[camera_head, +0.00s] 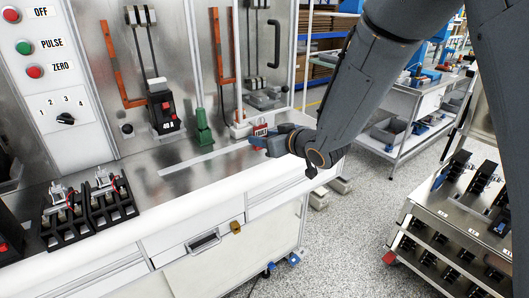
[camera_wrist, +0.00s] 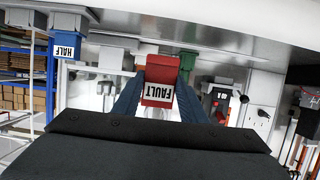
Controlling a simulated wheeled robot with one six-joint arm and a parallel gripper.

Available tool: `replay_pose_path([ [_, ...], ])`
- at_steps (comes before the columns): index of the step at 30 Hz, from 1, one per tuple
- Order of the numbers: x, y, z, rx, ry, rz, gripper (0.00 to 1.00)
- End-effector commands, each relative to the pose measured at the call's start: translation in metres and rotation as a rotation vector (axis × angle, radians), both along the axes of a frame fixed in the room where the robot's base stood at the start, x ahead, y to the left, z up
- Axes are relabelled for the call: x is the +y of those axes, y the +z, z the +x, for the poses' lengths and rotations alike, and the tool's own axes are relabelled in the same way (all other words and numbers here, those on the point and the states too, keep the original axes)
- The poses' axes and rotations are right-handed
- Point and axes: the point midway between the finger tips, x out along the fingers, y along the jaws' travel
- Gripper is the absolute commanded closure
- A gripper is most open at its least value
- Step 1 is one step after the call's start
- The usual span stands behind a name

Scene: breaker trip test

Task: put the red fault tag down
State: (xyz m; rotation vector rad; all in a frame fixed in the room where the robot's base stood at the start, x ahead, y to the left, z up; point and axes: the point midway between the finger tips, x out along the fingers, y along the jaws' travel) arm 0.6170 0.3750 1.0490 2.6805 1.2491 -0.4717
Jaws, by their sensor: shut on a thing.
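The red fault tag (camera_head: 261,130) has a white label reading FAULT. In the head view it is at my gripper (camera_head: 264,141), over the right part of the metal bench top (camera_head: 185,178). In the wrist view the red tag (camera_wrist: 160,77) is between the two blue fingers of my gripper (camera_wrist: 160,95), its label upside down. My gripper is shut on it. The fingers partly hide the tag's sides. I cannot tell whether the tag touches the bench.
A block marked HALF (camera_wrist: 65,48) shows in the wrist view. A cart of breakers (camera_head: 462,215) stands right.

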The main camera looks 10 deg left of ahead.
Motion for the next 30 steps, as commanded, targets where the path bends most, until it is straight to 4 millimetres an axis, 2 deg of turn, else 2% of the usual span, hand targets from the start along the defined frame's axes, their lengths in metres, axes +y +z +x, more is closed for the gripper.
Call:
replay_pose_path([
  [14, -0.003, -0.047, 0.002, 0.002, -0.006, 0.001, 0.90],
  [28, -0.003, -0.056, 0.002, -0.001, -0.005, 0.001, 0.90],
  [29, -0.003, -0.055, 0.002, -0.001, -0.005, 0.001, 0.58],
  [30, -0.003, -0.055, 0.002, -0.001, -0.005, 0.001, 0.52],
])
